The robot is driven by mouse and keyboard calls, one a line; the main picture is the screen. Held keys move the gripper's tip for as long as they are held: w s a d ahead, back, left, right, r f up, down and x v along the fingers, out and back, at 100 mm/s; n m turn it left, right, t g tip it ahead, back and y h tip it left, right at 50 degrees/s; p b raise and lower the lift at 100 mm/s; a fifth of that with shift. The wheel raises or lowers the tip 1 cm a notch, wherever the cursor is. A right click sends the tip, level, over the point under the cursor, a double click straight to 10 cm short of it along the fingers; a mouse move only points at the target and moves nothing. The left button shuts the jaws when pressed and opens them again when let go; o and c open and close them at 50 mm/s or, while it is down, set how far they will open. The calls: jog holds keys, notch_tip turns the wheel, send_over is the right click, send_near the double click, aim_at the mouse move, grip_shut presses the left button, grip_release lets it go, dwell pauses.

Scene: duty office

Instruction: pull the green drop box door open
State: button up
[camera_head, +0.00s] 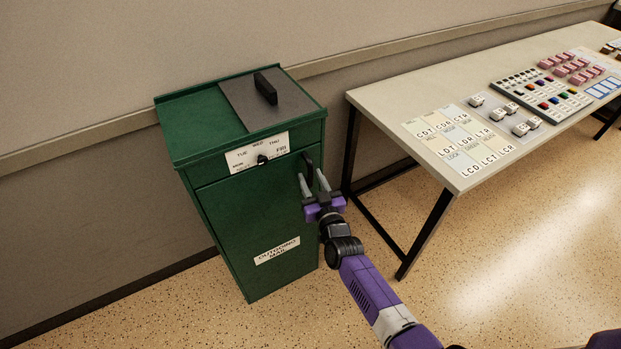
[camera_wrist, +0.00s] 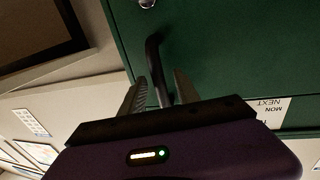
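The green drop box (camera_head: 185,140) stands against the wall in the head view. Its front door (camera_head: 235,220) looks shut, flush with the box, and bears an "OUTGOING MAIL" label (camera_head: 277,251). A black handle (camera_head: 308,161) is at the door's upper right. My gripper (camera_head: 314,182) is at the handle with its two fingers pointing towards the door. In the wrist view, the black handle (camera_wrist: 154,58) runs between the two spread fingers of my gripper (camera_wrist: 158,88). The fingers look apart from the handle; any contact lower down is hidden by the gripper body.
A day dial panel (camera_head: 257,153) is above the door, and a grey lid plate with a black grip (camera_head: 266,88) is on top. A table (camera_head: 390,100) with cards and stamps stands at right. The floor (camera_head: 500,270) before the box looks clear.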

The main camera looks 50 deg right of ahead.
jog(key=shift+w+d, duration=0.3)
jog(key=shift+w, duration=0.25)
grip_shut()
dwell(1.1)
